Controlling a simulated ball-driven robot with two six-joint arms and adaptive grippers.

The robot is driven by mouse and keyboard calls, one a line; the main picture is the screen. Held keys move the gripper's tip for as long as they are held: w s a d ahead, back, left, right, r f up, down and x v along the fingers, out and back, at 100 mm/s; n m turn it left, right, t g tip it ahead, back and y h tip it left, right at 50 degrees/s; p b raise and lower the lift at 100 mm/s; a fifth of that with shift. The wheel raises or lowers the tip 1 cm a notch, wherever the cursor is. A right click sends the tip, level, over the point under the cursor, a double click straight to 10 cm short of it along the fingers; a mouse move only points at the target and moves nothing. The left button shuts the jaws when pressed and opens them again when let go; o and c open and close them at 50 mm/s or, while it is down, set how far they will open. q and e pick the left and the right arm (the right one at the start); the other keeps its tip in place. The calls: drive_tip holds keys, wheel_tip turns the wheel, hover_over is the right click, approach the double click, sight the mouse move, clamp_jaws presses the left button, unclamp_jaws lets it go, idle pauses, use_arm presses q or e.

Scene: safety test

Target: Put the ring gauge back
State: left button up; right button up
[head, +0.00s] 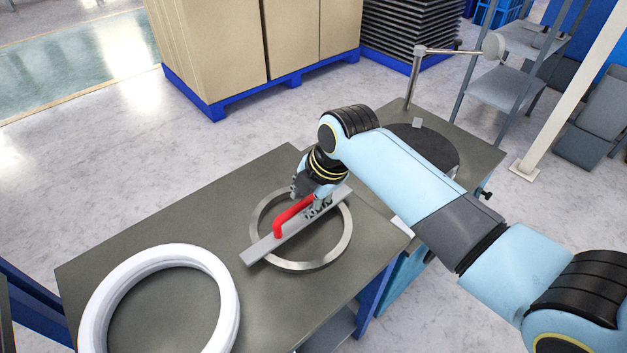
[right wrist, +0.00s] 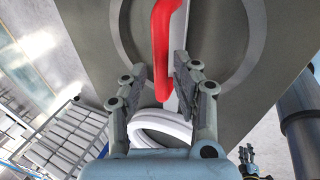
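A flat steel bar with a red handle, which I take as the ring gauge (head: 293,217), lies across a steel ring (head: 342,243) on the grey table. In the right wrist view the red handle (right wrist: 161,45) runs between my fingers. My right gripper (head: 309,207) is at the far end of the handle. Its two fingers (right wrist: 158,88) are apart, one on each side of the handle, with gaps showing. What looks like my left gripper (right wrist: 252,160) shows small and dark at the lower right of the right wrist view; its finger state is unclear.
A thick white ring (head: 92,318) lies at the near left of the grey table (head: 200,222). A dark round plate (head: 425,146) with a metal post (head: 413,80) stands beyond my right arm. Cardboard boxes (head: 235,45) on a blue pallet stand behind.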

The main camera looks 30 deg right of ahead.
drive_tip(key=v, duration=0.8)
drive_tip(key=shift+p, duration=0.35)
drive_tip(key=shift+s+r, duration=0.1)
